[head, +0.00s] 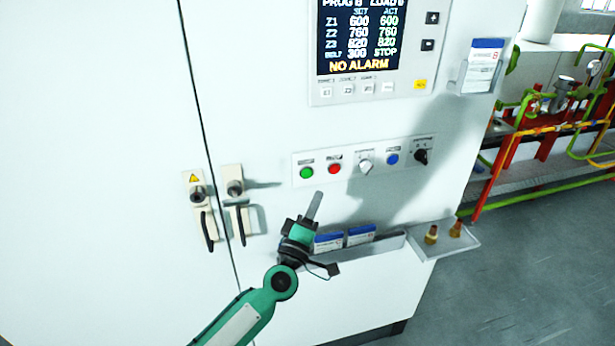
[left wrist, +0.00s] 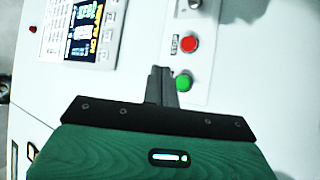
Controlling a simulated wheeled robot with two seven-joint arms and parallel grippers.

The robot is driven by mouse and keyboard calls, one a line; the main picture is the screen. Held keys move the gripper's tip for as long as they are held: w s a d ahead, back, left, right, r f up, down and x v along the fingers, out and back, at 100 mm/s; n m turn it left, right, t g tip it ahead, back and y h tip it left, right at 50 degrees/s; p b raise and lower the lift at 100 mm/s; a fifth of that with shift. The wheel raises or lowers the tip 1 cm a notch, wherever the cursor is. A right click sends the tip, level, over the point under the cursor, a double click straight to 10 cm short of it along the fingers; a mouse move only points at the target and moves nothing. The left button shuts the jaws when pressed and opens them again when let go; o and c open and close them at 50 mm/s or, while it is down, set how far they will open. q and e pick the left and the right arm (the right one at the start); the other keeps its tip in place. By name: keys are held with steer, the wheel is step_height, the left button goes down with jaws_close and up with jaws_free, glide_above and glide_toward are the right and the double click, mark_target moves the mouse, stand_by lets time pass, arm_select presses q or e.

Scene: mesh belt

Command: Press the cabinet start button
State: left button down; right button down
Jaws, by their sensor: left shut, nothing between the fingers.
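The white cabinet (head: 110,120) carries a button strip (head: 318,180). At the strip's left end is a green button (head: 306,173), with a red button (head: 334,168) to its right. The labels above them are too small to read. My left gripper (head: 317,194) is shut and empty, its fingers pointing up just below the green button in the head view. In the left wrist view the shut fingertips (left wrist: 160,70) are beside the green button (left wrist: 184,83), and the red button (left wrist: 189,44) is farther up. I cannot tell whether the fingertips touch the panel. My right gripper is not in view.
A display (head: 360,38) reading NO ALARM is above the strip. A selector (head: 365,165), a blue button (head: 392,159) and a black knob (head: 421,156) are to the right. Door handles (head: 208,225) stick out at left. A holder with booklets (head: 360,235) and a shelf (head: 455,250) project below.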

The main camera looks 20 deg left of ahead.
mark_target(307, 173)
arm_select(q)
steer(key=w+a, duration=0.1)
steer(key=w+a+b, duration=0.1)
steer(key=w, duration=0.1)
steer(key=w+a, duration=0.1)
steer(key=w, duration=0.1)
steer(key=shift+w+a+b, duration=0.2)
steer(key=shift+a+b, duration=0.15)
stand_by(0.4)
stand_by(0.9)
stand_by(0.5)
steer(key=shift+w+a, duration=0.2)
steer(key=shift+w, duration=0.15)
